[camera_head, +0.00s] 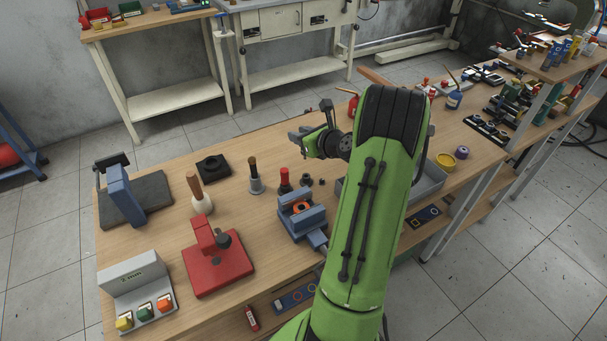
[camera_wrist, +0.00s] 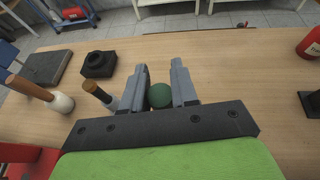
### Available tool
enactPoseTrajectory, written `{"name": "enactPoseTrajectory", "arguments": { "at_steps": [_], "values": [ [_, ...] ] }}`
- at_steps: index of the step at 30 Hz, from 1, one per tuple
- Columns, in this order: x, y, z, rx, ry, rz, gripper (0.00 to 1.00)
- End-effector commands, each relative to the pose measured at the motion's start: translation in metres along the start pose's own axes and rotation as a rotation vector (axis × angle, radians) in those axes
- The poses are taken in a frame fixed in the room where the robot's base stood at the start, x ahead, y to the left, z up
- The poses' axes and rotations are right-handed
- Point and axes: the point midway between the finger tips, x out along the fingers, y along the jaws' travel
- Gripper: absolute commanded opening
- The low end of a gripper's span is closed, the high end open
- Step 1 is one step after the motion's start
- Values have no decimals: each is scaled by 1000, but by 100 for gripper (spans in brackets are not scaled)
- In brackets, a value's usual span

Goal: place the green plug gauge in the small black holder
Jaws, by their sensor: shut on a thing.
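The green plug gauge (camera_wrist: 160,96) shows as a round green end between my gripper's fingers in the wrist view. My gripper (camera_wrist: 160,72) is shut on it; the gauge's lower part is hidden. In the head view my gripper (camera_head: 306,137) is above the middle of the wooden bench, and I cannot make out the gauge there.
A black-handled metal gauge (camera_head: 255,179), a red-handled piece (camera_head: 285,182) and a wooden-handled tool (camera_head: 199,196) stand nearby. A blue vise (camera_head: 300,220), red press (camera_head: 216,262) and grey button box (camera_head: 137,291) are in front. Bare bench (camera_wrist: 230,65) lies right of the fingers.

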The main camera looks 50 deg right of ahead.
Motion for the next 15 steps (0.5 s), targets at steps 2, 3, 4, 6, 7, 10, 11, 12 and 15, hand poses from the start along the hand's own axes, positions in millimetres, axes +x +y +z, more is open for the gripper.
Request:
{"name": "enactPoseTrajectory", "arguments": {
  "at_steps": [2, 3, 4, 6, 7, 10, 11, 12, 15],
  "values": [
    [10, 0, -26, 7, 6, 1, 0],
    [14, 0, -35, 7, 5, 1, 0],
    [16, 0, -40, 6, 4, 1, 0],
    [20, 0, -49, 4, 4, 2, 0],
    [21, 0, -52, 3, 3, 1, 0],
    [26, 0, -65, 4, 4, 1, 0],
    [28, 0, -70, 4, 4, 2, 0],
    [31, 1, -78, 4, 5, 3, 0],
    [35, 0, -88, 2, 3, 2, 0]
  ]
}}
